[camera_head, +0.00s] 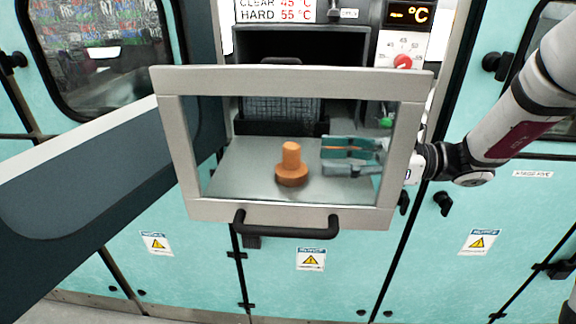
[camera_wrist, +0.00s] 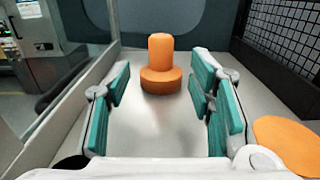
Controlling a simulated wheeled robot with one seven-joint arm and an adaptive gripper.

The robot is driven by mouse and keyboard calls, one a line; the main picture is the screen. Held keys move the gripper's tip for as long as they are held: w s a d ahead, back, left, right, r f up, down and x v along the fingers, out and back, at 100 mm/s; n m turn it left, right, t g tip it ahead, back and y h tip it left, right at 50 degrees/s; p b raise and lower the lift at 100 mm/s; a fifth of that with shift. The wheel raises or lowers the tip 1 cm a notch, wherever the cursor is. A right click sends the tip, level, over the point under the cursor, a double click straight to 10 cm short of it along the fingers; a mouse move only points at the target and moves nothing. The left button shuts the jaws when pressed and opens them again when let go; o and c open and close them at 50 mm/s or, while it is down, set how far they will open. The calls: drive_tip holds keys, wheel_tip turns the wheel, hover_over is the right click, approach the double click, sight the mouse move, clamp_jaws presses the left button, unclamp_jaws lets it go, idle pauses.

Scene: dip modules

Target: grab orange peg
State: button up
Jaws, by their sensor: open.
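The orange peg (camera_head: 291,165) is a short cylinder on a wider round base. It stands upright on a grey metal shelf (camera_head: 240,185), seen through the window of a framed door. In the wrist view the peg (camera_wrist: 161,65) stands ahead, near the middle, between the lines of the two fingers. My gripper (camera_head: 352,155) is to the right of the peg in the head view, apart from it. In the wrist view my gripper (camera_wrist: 160,108) has its teal finger pads spread wide, with nothing between them.
The framed window door (camera_head: 290,213) with a black handle (camera_head: 286,232) stands in front of the shelf. A black basket (camera_head: 280,100) is behind. An orange disc (camera_wrist: 287,143) lies at the lower right of the wrist view. The shelf between gripper and peg is clear.

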drive_tip(key=a, duration=0.8)
drive_tip(key=shift+w+a+f+p, duration=0.1)
drive_tip(key=shift+w+a+p, duration=0.1)
drive_tip(key=shift+p, duration=0.1)
drive_tip(key=shift+c, duration=0.4)
drive_tip(key=shift+d, duration=0.1)
clamp_jaws()
